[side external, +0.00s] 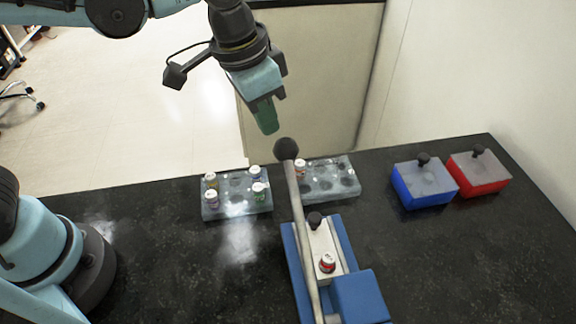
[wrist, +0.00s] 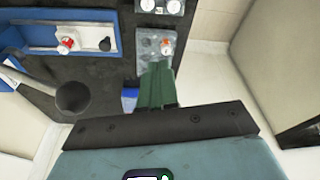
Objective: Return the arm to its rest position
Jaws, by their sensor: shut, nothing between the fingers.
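My gripper (side external: 267,117) has green fingers and hangs in the air above the back edge of the black table (side external: 170,270). It is shut with nothing between the fingers. In the wrist view the green fingers (wrist: 157,88) lie side by side, and a grey vial rack shows beyond them. In the side view my arm reaches in from the top left, and the fingers point down and slightly right. The fingertips are clear of the table and of the racks.
A blue press (side external: 358,297) has a long lever with a black ball (side external: 286,149) just below my gripper. A left rack (side external: 237,212) holds several vials; a right rack (side external: 342,190) holds one. A blue box (side external: 424,196) and red box (side external: 492,185) stand right. Table front left is clear.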

